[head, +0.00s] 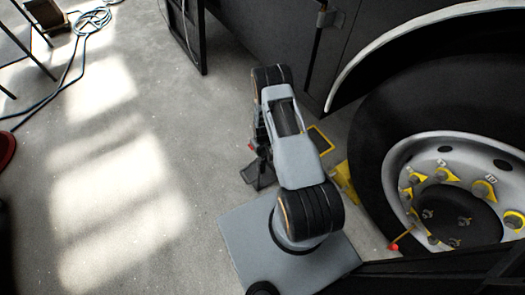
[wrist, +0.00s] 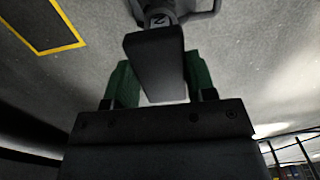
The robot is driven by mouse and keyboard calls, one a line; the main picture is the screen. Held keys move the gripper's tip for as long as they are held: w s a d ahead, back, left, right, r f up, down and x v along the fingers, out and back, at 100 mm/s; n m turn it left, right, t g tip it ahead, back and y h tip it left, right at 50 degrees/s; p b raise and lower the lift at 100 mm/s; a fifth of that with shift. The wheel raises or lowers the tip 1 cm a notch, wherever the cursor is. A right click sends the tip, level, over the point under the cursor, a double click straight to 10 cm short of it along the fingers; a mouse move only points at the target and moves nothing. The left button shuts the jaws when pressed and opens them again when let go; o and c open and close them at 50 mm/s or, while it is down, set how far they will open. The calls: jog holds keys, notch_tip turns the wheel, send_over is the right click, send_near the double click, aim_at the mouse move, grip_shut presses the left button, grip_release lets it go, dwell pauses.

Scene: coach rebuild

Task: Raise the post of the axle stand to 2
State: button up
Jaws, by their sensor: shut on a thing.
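In the wrist view my gripper (wrist: 160,84) has its two green finger pads on either side of a dark flat-sided piece, the post of the axle stand (wrist: 155,58), and is shut on it. The post's lower end is hidden.
The coach's wheel (head: 445,185) and dark side panel stand close on the right. A yellow chock (head: 343,182) sits by the tyre, and a yellow outline (head: 320,138) marks the floor. A hose (head: 85,25) lies far left.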

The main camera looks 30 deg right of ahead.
notch_tip(320, 180, up, 3)
jog(key=shift+f, duration=0.3)
jog(key=o, duration=1.3)
notch_tip(320, 180, up, 14)
jog(key=p, duration=0.3)
jog(key=shift+f+p, duration=0.15)
jog(key=shift+p, duration=0.2)
